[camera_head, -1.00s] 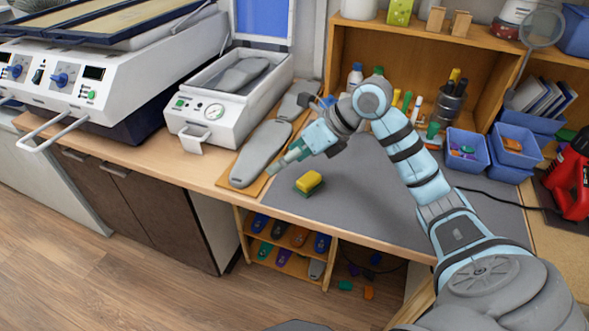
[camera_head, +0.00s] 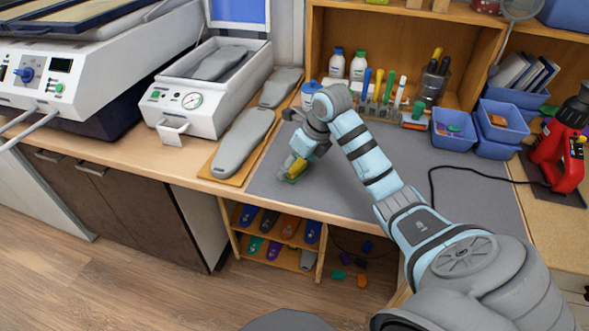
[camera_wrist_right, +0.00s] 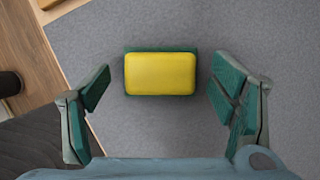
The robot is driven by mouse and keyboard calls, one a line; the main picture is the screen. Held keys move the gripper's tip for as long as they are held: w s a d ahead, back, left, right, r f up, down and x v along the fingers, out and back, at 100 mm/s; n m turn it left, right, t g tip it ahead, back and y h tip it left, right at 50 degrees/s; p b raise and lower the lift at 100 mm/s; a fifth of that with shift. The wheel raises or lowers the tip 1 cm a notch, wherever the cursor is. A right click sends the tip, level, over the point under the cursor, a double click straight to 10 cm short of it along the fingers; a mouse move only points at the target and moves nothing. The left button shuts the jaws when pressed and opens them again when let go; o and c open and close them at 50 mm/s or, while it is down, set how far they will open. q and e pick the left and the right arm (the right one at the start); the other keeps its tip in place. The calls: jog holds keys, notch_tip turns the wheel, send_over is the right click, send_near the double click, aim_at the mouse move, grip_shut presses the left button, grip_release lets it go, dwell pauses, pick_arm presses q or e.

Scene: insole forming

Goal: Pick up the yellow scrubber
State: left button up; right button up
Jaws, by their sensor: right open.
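The yellow scrubber (camera_wrist_right: 160,74) is a yellow block on a green base. In the right wrist view it lies flat on the grey mat (camera_wrist_right: 275,40), between and just beyond the spread fingers. My right gripper (camera_wrist_right: 160,90) is open and empty, with a finger on each side of the scrubber and gaps on both sides. In the head view my right gripper (camera_head: 291,171) is low over the mat and partly covers the scrubber (camera_head: 297,166). My left gripper does not show.
Grey insole forms (camera_head: 243,142) lie on a wooden board left of the mat. Blue bins (camera_head: 452,130), a tool holder and a red tool (camera_head: 563,150) stand to the right.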

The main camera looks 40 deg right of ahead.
jog(key=c, duration=1.2)
